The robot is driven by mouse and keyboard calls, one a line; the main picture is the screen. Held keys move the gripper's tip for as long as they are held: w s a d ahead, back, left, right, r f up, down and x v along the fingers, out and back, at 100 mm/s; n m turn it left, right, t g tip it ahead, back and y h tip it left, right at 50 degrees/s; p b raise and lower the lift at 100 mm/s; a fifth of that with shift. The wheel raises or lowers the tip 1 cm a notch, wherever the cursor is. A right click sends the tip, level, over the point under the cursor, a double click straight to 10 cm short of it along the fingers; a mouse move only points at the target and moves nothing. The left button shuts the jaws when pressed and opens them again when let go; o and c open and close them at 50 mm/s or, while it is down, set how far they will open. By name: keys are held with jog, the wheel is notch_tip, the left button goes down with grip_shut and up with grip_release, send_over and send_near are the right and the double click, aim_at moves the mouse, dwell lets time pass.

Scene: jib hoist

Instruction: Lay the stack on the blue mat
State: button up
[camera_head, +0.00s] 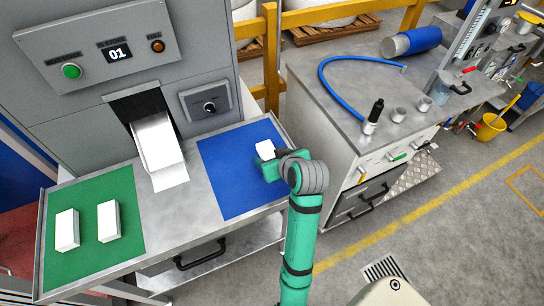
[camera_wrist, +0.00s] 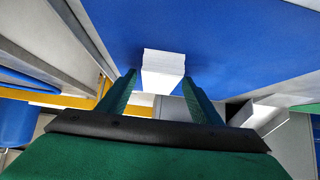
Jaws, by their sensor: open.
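A white stack (camera_head: 265,148) is on the blue mat (camera_head: 222,178), near the mat's right side. My gripper (camera_head: 268,155) is low over that side of the mat, right at the stack. In the wrist view the stack (camera_wrist: 163,72) lies between the tips of my two open fingers (camera_wrist: 159,82), with the blue mat (camera_wrist: 225,40) behind it. A small gap shows at the left finger; the right finger is very close to the stack, and I cannot tell whether they touch. My gripper hides part of the stack in the head view.
Two white stacks (camera_head: 109,221) stand on the green mat (camera_head: 90,258) at left. A white sheet or stack (camera_head: 158,150) lies on the machine's chute. A grey bench (camera_head: 345,105) with a blue hose and small cups is at right. The mat's middle and left are clear.

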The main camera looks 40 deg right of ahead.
jog(key=v, duration=1.2)
jog(key=shift+a, duration=0.1)
jog(key=shift+w, duration=0.1)
